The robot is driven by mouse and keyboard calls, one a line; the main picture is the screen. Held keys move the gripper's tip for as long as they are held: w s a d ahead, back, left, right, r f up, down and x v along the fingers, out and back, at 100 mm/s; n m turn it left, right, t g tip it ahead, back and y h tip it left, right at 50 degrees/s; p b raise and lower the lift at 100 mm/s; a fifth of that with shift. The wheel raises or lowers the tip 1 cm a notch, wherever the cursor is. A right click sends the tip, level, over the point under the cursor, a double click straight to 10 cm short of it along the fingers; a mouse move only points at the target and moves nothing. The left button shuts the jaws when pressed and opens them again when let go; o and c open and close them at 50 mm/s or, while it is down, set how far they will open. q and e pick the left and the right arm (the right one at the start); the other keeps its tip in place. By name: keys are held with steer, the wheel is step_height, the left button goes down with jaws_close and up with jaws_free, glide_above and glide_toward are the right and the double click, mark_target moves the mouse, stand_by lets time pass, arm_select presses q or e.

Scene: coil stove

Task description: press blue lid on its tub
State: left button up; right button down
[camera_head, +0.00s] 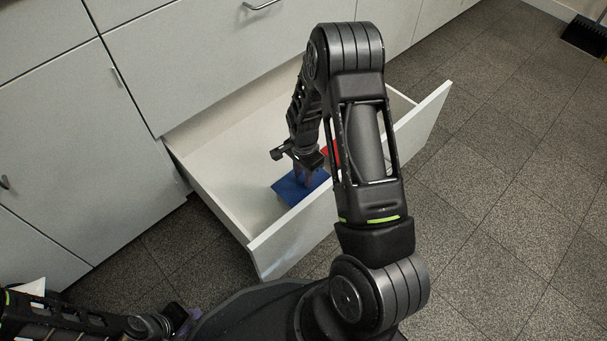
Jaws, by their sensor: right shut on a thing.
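The blue lid (290,190) shows as a flat blue shape inside the open drawer, near its front panel. My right gripper (307,178) points down at the lid, its fingers shut on it; the exact grip is small and partly hidden. I cannot make out the tub, so I cannot tell whether the lid touches it. My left gripper (186,322) is low at the bottom left, outside the drawer and away from the lid. Its fingers are too small and dark to tell open from shut.
The white drawer (285,241) is pulled out from the grey cabinets (65,120). A red thing (325,153) lies inside, partly behind my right arm. The drawer's left part is bare.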

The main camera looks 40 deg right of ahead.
stand_by(0.3)
steer(key=c, duration=1)
jaws_free()
steer(key=shift+o, duration=0.3)
steer(key=o, duration=0.4)
steer(key=shift+r+p, duration=2.9)
steer(key=shift+r, duration=0.6)
jaws_close()
